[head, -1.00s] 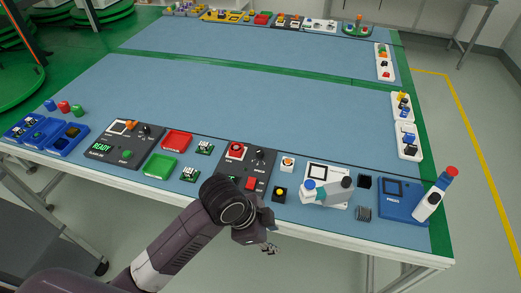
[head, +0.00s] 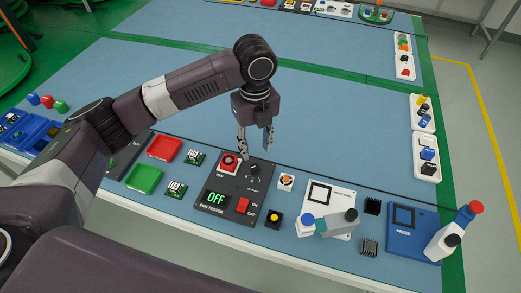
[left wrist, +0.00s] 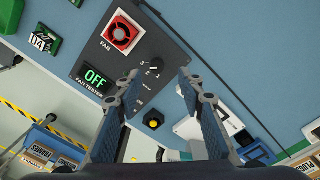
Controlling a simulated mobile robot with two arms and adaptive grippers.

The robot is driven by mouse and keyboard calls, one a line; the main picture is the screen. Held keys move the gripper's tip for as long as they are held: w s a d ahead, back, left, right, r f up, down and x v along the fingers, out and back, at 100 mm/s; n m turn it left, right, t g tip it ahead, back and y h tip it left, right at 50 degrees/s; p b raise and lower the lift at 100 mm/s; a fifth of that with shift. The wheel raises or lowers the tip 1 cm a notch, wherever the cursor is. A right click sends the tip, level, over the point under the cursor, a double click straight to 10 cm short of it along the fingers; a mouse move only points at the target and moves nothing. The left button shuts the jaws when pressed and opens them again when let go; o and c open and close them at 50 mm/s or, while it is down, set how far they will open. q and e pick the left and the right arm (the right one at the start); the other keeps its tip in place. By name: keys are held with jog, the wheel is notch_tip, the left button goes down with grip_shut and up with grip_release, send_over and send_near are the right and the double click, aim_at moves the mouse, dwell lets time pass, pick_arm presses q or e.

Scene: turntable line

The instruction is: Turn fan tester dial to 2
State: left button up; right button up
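The fan tester (head: 222,188) is a dark panel on the blue table, with a red fan (head: 228,162), a green OFF display (head: 215,198) and a red ON/OFF switch (head: 242,205). Its black speed dial (head: 253,170) sits at the upper right of the panel. In the left wrist view the dial (left wrist: 156,66) lies between my fingers' lines, with numbers beside it; its exact setting is hard to read. My left gripper (head: 256,148) is open, pointing down above the dial, with nothing between its fingers. My right gripper is not in view.
Red (head: 164,148) and green trays (head: 143,179) and small circuit boards lie left of the tester. A yellow button box (head: 274,219), a white station (head: 330,205) and a blue press (head: 413,223) stand to its right.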

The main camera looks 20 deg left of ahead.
aim_at(256, 166)
pick_arm(q)
jog(key=f, duration=0.2)
jog(key=s+f, duration=0.1)
jog(key=f, duration=0.1)
jog(key=shift+s+f, duration=0.15)
jog(key=shift+f, duration=0.05)
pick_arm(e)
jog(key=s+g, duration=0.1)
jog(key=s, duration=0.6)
pick_arm(q)
notch_tip(256, 166, down, 2)
jog(key=shift+f+p, duration=0.1)
jog(key=shift+p, duration=0.2)
jog(key=shift+f, duration=0.2)
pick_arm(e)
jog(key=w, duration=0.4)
pick_arm(q)
grip_shut()
jog(key=shift+r+n+p, duration=0.15)
jog(key=shift+n+p, duration=0.15)
jog(key=shift+p, duration=0.4)
jog(key=n+p, duration=0.6)
jog(key=p, duration=0.2)
jog(key=shift+w+n+p, duration=0.25)
jog(key=shift+n+p, duration=0.85)
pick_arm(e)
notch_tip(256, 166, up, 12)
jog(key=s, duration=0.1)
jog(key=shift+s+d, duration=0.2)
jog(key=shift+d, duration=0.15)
